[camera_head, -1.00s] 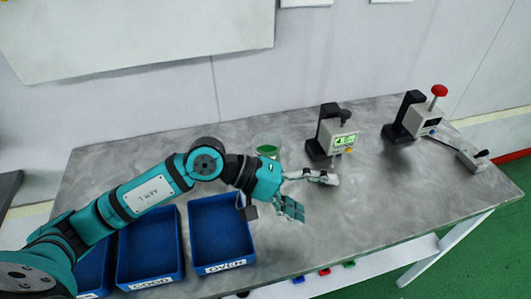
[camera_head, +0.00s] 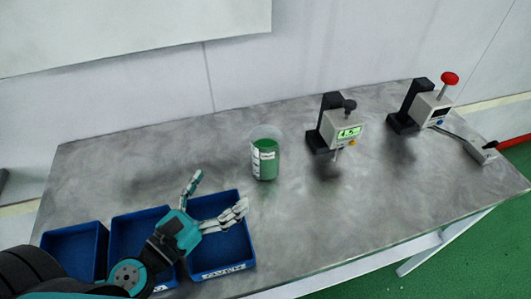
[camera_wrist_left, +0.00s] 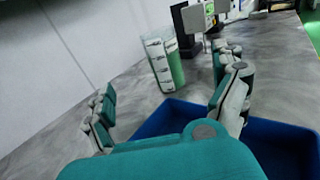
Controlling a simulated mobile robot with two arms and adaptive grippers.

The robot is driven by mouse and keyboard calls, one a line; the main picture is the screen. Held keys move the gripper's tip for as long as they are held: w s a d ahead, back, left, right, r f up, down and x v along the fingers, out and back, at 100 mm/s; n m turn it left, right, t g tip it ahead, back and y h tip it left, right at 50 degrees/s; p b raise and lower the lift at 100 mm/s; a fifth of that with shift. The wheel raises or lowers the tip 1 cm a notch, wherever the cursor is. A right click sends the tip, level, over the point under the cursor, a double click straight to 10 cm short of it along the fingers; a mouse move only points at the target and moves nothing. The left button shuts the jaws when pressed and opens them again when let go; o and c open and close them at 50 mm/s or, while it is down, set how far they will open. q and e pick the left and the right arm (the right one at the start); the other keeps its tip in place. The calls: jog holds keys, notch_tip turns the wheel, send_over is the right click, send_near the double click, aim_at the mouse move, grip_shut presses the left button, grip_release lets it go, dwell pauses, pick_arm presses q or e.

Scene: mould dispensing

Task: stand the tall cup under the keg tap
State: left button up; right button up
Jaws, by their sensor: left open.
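A tall clear cup (camera_head: 266,160) with green contents and white markings stands upright on the grey table, left of the display unit. It also shows in the left wrist view (camera_wrist_left: 164,60), beyond my fingers. My left gripper (camera_head: 219,194) is open and empty over the right-hand blue bin, nearer the front than the cup and apart from it. Its spread fingers also show in the left wrist view (camera_wrist_left: 167,103). No keg is recognisable; a black-framed unit (camera_head: 330,126) with a lit green display has a small nozzle-like part below its head. My right gripper is not in view.
Blue bins (camera_head: 222,272) line the table's front left; my left arm covers part of them. The table (camera_head: 330,215) is clear at front centre.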

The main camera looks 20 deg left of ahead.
aim_at(257, 152)
pick_arm(q)
jog(key=p+x, duration=0.3)
jog(key=x, duration=0.2)
jog(key=p+x, duration=0.3)
jog(key=x, duration=0.2)
jog(key=shift+w+d+r, duration=0.15)
jog(key=shift+w+r, duration=0.05)
jog(key=shift+w, duration=0.05)
jog(key=shift+w+d+f+p, duration=0.2)
jog(key=shift+w+p, duration=0.15)
jog(key=shift+w, duration=0.2)
jog(key=shift+w+r, duration=0.15)
jog(key=shift+w, duration=0.15)
jog(key=p+x, duration=0.2)
jog(key=x, duration=0.2)
jog(key=shift+w+d+r, duration=0.1)
jog(key=shift+w+d, duration=0.05)
jog(key=shift+w, duration=0.2)
jog(key=shift+s, duration=0.1)
jog(key=shift+c, duration=0.8)
jog(key=c, duration=1.6)
